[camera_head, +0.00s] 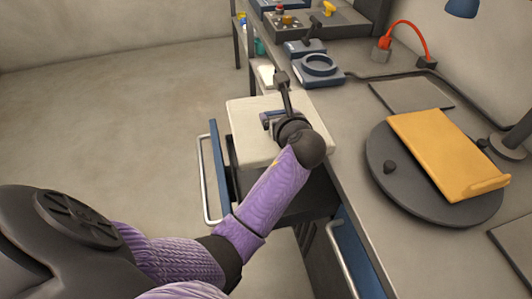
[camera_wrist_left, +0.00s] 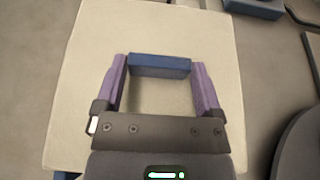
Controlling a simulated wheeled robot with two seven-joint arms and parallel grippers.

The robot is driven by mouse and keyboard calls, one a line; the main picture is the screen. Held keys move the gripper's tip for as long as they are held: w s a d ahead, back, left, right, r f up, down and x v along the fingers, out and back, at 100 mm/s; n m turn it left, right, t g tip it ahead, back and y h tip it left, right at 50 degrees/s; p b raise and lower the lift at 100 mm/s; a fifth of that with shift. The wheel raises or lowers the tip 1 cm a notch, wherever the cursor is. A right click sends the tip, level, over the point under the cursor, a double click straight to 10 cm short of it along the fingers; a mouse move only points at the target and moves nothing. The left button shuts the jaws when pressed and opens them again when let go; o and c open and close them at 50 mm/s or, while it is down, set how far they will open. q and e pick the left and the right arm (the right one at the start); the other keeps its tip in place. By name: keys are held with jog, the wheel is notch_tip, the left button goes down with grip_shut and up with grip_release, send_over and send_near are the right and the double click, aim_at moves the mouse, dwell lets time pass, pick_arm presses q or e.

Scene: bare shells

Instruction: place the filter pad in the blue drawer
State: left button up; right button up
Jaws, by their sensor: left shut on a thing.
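The filter pad is a wide cream slab (camera_head: 248,128) with a blue grip block (camera_wrist_left: 160,65) on top. My left gripper (camera_head: 283,124) is shut on this block, its two purple fingers at the block's ends in the left wrist view (camera_wrist_left: 160,78). The pad is over the pulled-out blue drawer (camera_head: 220,168), whose front and pale bar handle show at the left. The dark drawer inside shows below the pad. I cannot tell whether the pad touches the drawer. My left forearm hides part of both. My right gripper is not in view.
The grey worktop (camera_head: 345,130) lies to the right. It carries a dark turntable (camera_head: 390,198) with an orange tray (camera_head: 440,150), a blue device with a round ring (camera_head: 318,66), and a red cable (camera_head: 412,30). Another blue drawer front (camera_head: 355,250) is lower right. The floor at left is clear.

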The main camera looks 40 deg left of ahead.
pick_arm(q)
jog(key=f+b, duration=0.3)
jog(key=f, duration=0.2)
jog(key=f+b, duration=0.3)
jog(key=f, duration=0.2)
jog(key=f+b, duration=0.2)
jog(key=f, duration=0.3)
jog(key=shift+w+a+f+b, duration=0.15)
jog(key=shift+a+f+b, duration=0.05)
jog(key=shift+a+b, duration=0.2)
notch_tip(320, 180, down, 4)
jog(key=b, duration=0.2)
jog(key=shift+b, duration=0.4)
jog(key=shift+r, duration=0.3)
jog(key=shift+f, duration=0.2)
jog(key=o, duration=1)
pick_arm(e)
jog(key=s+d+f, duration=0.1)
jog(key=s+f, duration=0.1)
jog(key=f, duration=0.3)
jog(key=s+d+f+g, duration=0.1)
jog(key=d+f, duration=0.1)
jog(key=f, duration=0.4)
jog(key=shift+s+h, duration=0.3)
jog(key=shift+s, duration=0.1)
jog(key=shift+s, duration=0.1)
